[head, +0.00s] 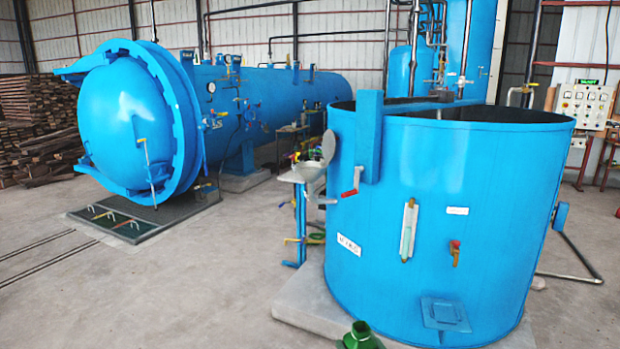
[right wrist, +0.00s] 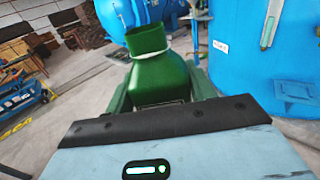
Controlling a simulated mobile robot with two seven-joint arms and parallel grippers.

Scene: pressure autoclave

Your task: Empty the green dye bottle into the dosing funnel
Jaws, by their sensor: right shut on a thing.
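The green dye bottle (head: 361,338) shows at the bottom edge of the head view, with its open mouth uppermost and its lower part cut off. In the right wrist view the bottle (right wrist: 160,78) has a wide neck with a pale ring around it. My right gripper (right wrist: 161,92) is shut on its body, one finger on each side. The dosing funnel (head: 302,173) is a grey bowl beside the large blue tank, with a round lid (head: 329,147) standing raised. The bottle is nearer to me than the funnel and apart from it. My left gripper is not in view.
The open-topped blue tank (head: 440,220) stands on a pale plinth (head: 300,310) right of the funnel. A red-handled crank (head: 351,184) juts out close to the funnel. A blue autoclave (head: 130,120) lies behind left. The floor (head: 190,275) at front left is clear.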

